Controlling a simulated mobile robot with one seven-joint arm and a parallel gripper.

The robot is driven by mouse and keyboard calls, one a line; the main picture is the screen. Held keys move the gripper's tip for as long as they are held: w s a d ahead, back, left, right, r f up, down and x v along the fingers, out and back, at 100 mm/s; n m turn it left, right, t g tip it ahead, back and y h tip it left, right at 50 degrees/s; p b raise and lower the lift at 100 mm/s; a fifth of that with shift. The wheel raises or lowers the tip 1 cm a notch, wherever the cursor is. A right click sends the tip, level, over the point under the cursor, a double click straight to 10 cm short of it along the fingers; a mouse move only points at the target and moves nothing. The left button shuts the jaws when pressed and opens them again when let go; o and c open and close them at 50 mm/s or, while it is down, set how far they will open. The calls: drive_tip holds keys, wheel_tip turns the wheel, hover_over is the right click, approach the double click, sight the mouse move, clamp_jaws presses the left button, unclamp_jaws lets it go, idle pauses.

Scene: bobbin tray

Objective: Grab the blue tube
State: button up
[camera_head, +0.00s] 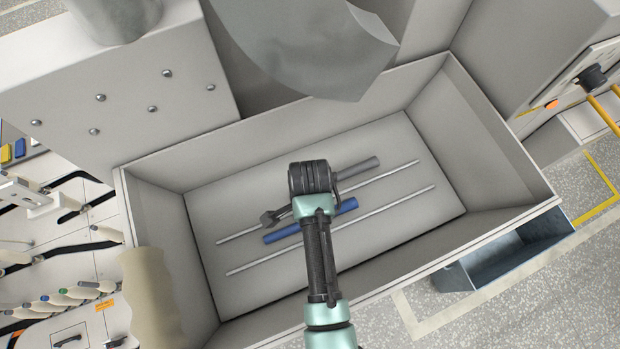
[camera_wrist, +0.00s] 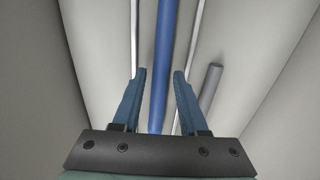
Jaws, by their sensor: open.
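The blue tube (camera_head: 290,232) lies on the floor of a large grey tray (camera_head: 455,140), between two thin metal rods. My arm crosses over it in the head view. In the wrist view the blue tube (camera_wrist: 163,55) runs lengthwise between the two fingers of my gripper (camera_wrist: 160,74). The gripper is open, with one finger on each side of the tube and visible space between. I cannot tell how far the fingertips are above the tube. In the head view the fingers are hidden behind the wrist.
A grey tube (camera_head: 358,168) lies beyond the upper rod (camera_head: 400,168); the lower rod (camera_head: 400,200) is on the near side. A grey chute (camera_head: 310,45) overhangs the back.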

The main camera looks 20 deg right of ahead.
drive_tip(key=shift+f, duration=0.75)
clamp_jaws()
